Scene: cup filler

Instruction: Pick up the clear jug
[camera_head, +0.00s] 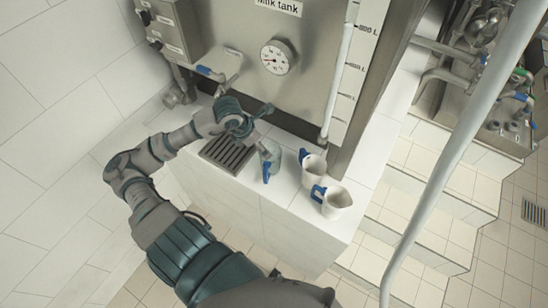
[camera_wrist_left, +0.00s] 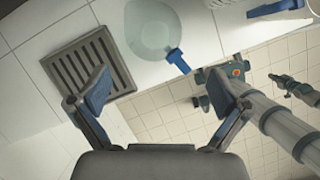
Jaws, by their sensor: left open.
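The clear jug (camera_head: 273,153), see-through with a blue handle, stands on the white tiled ledge just right of the drain grate. In the left wrist view the clear jug (camera_wrist_left: 152,32) is at the top middle, ahead of the fingers, with its handle pointing down and right. My left gripper (camera_head: 257,120) is above and slightly left of the jug in the head view. In the wrist view its two fingers (camera_wrist_left: 162,78) are spread wide with nothing between them, apart from the jug. My right gripper is not seen.
Two whitish jugs with blue handles, a farther one (camera_head: 315,170) and a nearer one (camera_head: 337,203), stand right of the clear jug. The slotted drain grate (camera_head: 228,152) is on its left. The milk tank (camera_head: 300,95) and a tap (camera_head: 212,73) are behind. Tiled steps descend at right.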

